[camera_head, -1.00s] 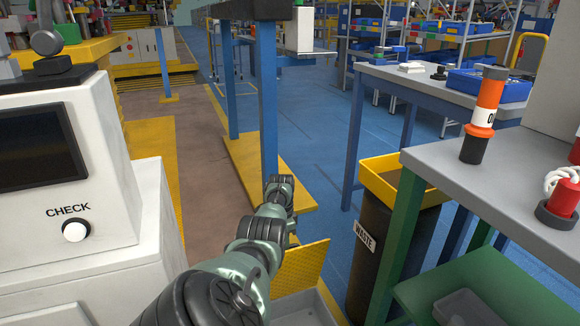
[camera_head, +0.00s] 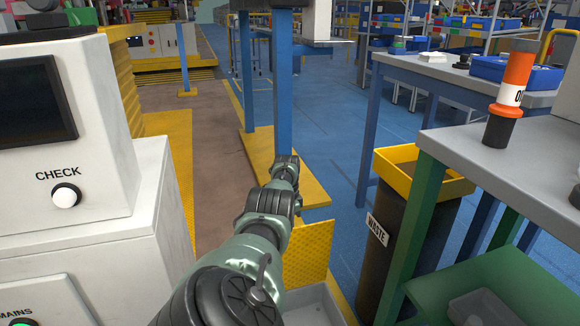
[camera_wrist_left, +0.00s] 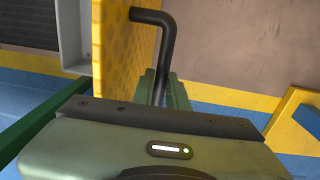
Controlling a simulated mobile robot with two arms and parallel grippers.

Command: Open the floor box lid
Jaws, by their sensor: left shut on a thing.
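The yellow patterned floor box lid (camera_head: 308,252) stands raised, steeply tilted, above the pale box (camera_head: 318,308) on the floor. In the left wrist view the lid (camera_wrist_left: 120,50) shows nearly edge-on, with a dark bent handle (camera_wrist_left: 168,55) on its face. My left gripper (camera_wrist_left: 166,95) is shut on this handle, its greenish fingers on both sides of the bar. In the head view my left arm covers the gripper and part of the lid. My right gripper is not in view.
A black waste bin (camera_head: 385,245) with a yellow rim stands right of the box, near a grey-topped table (camera_head: 470,150). A white cabinet with a CHECK button (camera_head: 66,196) is at the left. A blue post (camera_head: 284,90) stands on a yellow base behind the lid.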

